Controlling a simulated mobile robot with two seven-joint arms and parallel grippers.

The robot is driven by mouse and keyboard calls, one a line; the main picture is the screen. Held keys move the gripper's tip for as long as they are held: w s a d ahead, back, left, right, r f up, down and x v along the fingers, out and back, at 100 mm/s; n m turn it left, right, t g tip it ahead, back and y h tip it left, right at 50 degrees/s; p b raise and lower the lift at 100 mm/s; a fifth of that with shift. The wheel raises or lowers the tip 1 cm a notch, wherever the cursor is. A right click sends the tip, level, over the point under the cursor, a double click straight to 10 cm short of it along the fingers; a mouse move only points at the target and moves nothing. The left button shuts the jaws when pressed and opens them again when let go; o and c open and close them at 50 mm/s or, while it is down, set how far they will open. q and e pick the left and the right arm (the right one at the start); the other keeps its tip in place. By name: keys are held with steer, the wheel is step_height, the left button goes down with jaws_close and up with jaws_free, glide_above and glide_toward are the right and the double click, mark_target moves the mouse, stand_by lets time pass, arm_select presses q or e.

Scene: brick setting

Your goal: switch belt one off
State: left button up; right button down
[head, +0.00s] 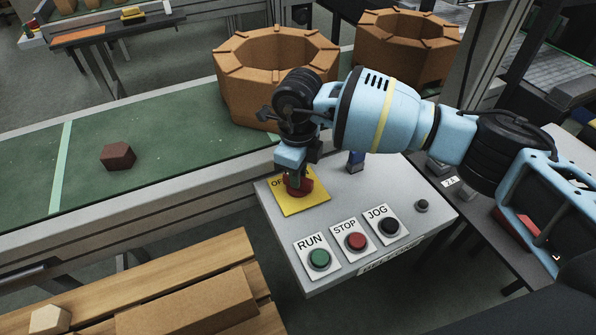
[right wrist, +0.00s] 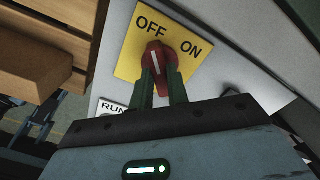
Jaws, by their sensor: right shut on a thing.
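The control box (head: 300,250) has a yellow plate (head: 313,203) with a red rotary knob (head: 299,187) on it. My right gripper (head: 297,180) reaches down from above and is shut on the knob. In the right wrist view, the two dark fingers hold the red knob (right wrist: 158,58) on both sides, and the yellow plate (right wrist: 128,52) reads OFF and ON. The knob's white line runs up toward the word OFF. In the head view, the gripper hides part of the plate's lettering. My left gripper is not in view.
The box also carries a green RUN button (head: 319,259), a red STOP button (head: 356,241) and a black JOG button (head: 389,225). A green belt (head: 180,150) behind bears a brown block (head: 118,156) and a large orange-brown ring (head: 240,95). Wooden boards (head: 170,275) lie at lower left.

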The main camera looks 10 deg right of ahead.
steer(key=shift+n, duration=0.6)
steer(key=c, duration=1.4)
jaws_free()
steer(key=shift+o, duration=0.2)
steer(key=shift+r, duration=3.95)
steer(key=shift+s+f, duration=0.1)
